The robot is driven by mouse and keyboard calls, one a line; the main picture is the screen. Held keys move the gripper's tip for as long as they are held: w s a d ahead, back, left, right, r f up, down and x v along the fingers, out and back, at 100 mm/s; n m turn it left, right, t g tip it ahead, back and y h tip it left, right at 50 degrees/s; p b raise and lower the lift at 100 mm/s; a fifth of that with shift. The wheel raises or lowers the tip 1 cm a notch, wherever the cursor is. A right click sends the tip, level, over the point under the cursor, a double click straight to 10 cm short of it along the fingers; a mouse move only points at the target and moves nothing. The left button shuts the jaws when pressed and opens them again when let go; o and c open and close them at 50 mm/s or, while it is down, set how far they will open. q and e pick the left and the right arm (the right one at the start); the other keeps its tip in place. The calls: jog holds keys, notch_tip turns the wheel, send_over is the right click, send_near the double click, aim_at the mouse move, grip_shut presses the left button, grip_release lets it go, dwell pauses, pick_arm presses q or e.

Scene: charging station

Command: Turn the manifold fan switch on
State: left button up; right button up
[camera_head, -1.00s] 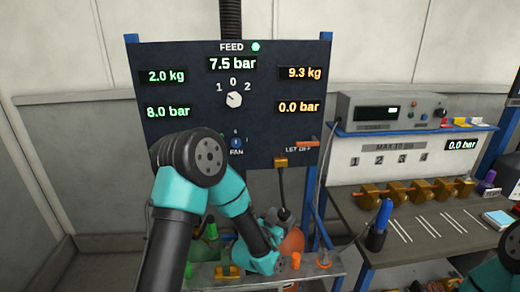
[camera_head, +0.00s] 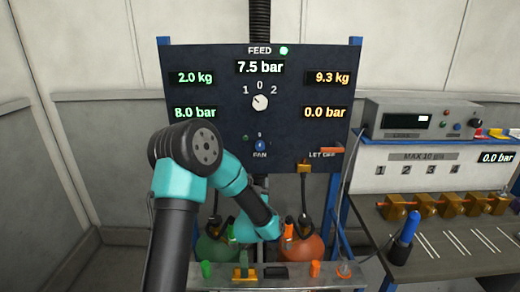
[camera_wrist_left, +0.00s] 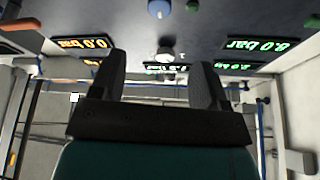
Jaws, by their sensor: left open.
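The dark control panel (camera_head: 230,140) stands ahead, with a small blue knob (camera_head: 260,146) above the label FAN near its bottom edge. The same blue knob (camera_wrist_left: 159,9) shows at the top edge of the left wrist view, which is upside down. My left gripper (camera_wrist_left: 161,80) is open and empty, its two dark fingers spread below the knob in that view and apart from it. In the head view my left forearm hangs in front of the panel's lower left, and its fingers cannot be made out. My right gripper is not in view.
A white feed dial (camera_head: 260,102) sits above the fan knob. An orange lever (camera_head: 331,150) is at the panel's lower right. Red (camera_head: 304,248) and green (camera_head: 216,250) tanks stand below. A bench (camera_head: 450,235) with brass blocks is at right.

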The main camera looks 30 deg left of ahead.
aim_at(260, 148)
pick_arm(q)
jog(key=x, duration=1.6)
jog(key=shift+w+a, duration=0.1)
jog(key=shift+w, duration=0.15)
jog(key=c, duration=0.9)
jog(key=shift+c, duration=0.2)
